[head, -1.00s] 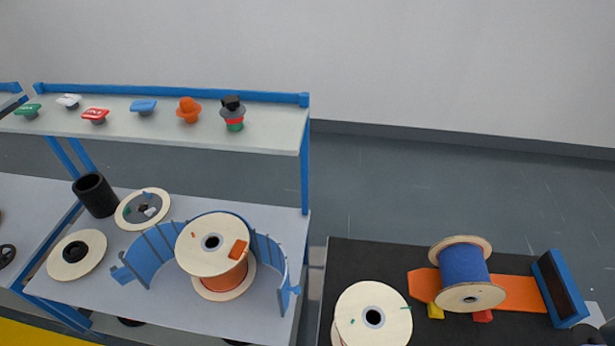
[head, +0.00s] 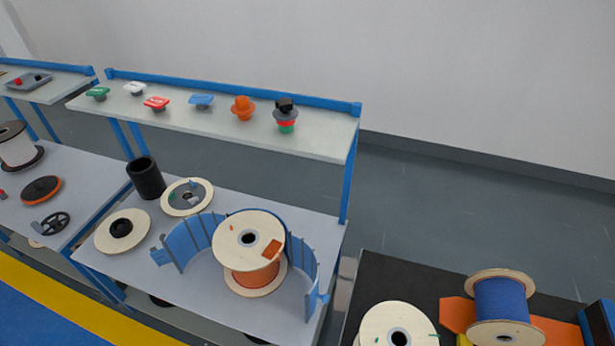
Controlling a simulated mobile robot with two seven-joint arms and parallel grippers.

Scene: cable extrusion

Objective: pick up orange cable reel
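The orange cable reel (head: 249,241) stands upright on the lower shelf of the workbench. It has pale wooden flanges, an orange winding between them and a small orange label on the top flange. A curved blue guard (head: 190,240) wraps around its back and sides. Neither of my grippers shows in the head view.
A blue cable reel (head: 502,304) lies on an orange holder on the black table (head: 385,278) at right. A pale reel (head: 399,330) stands at that table's front left. Flat discs and a black cylinder (head: 146,178) sit left of the orange reel. An upper shelf (head: 330,143) overhangs behind.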

